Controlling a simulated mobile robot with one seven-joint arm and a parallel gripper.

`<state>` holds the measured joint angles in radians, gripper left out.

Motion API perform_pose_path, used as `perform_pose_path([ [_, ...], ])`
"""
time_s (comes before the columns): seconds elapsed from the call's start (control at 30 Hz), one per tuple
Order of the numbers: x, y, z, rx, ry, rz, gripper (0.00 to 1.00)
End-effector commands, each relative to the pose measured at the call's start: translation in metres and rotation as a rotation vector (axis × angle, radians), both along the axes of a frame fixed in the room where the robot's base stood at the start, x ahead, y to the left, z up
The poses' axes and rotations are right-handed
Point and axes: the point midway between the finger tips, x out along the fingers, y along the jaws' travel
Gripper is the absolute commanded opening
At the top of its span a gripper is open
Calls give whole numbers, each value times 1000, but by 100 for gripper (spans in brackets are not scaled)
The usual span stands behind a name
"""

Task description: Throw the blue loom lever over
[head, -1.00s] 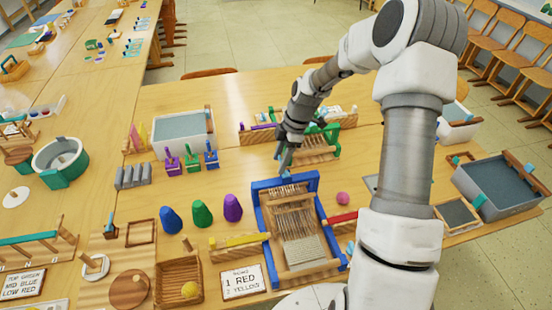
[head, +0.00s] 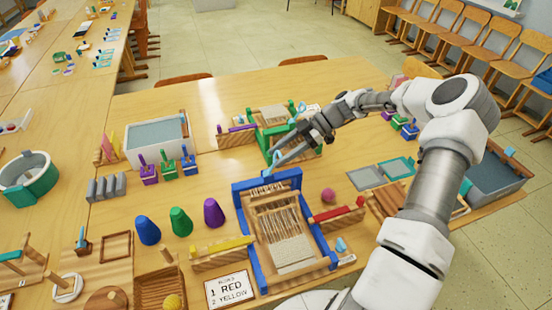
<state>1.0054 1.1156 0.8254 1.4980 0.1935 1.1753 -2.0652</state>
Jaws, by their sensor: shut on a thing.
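The blue loom (head: 238,215) stands on the table in the middle of the head view, with pale threads and a woven patch in its frame. Its lever (head: 267,172), light blue at the end, sits at the far top bar. My gripper (head: 274,163) comes in from the upper right, tilted, and is shut on the lever just above that bar. The fingers hide part of the lever, so its exact lean is hard to tell.
A green loom (head: 265,143) stands close behind my gripper. Yellow (head: 222,246) and red (head: 338,212) bars flank the blue loom. Blue, green and purple cones (head: 181,221) stand to its left, and a pink ball (head: 328,195) lies to its right.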

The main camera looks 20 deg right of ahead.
Motion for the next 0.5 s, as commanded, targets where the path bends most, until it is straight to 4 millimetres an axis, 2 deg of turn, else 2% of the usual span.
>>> perform_pose_path([
  [0.5, 0, -4, -3, 66, 0, -1, 0],
])
